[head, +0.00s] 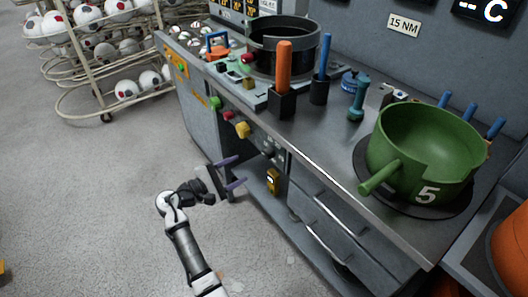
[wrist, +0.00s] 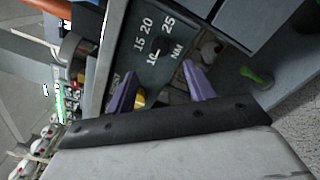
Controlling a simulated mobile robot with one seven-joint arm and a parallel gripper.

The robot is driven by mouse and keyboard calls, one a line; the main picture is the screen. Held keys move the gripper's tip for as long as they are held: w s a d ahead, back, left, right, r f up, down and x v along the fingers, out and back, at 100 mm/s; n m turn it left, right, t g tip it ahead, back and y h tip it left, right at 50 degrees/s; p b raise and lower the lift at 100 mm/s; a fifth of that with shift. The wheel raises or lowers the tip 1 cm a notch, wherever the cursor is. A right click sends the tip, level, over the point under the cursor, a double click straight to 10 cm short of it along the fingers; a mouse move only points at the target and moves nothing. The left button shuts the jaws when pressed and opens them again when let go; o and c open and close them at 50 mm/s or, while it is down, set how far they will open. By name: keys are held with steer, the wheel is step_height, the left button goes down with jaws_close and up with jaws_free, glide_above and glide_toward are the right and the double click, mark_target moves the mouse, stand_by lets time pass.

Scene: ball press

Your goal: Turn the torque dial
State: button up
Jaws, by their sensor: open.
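The torque dial (wrist: 160,44) is a dark knob on a grey panel, with 10, 15, 20, 25 and NM printed around it. It shows small on the cabinet front in the head view (head: 268,149). A pale mark on it lies near the 10 side; its exact setting is hard to read. My gripper (head: 236,173) has purple fingers and is open and empty, out in front of the cabinet, left of and below the dial. In the wrist view, the dial appears ahead of the gap between my fingertips (wrist: 158,70), apart from them. A sign (head: 404,25) on the wall reads 15 NM.
Yellow (head: 243,130), red and green (head: 215,103) knobs stick out of the cabinet front. A yellow device (head: 273,180) sits lower on the front, near drawer handles (head: 340,222). A green pot (head: 415,150) stands on the worktop. Floor (head: 100,200) on the left is clear.

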mark_target(265, 156)
steer(key=p+x, duration=0.2)
steer(key=x, duration=0.9)
steer(key=shift+a, duration=0.1)
steer(key=c, duration=1)
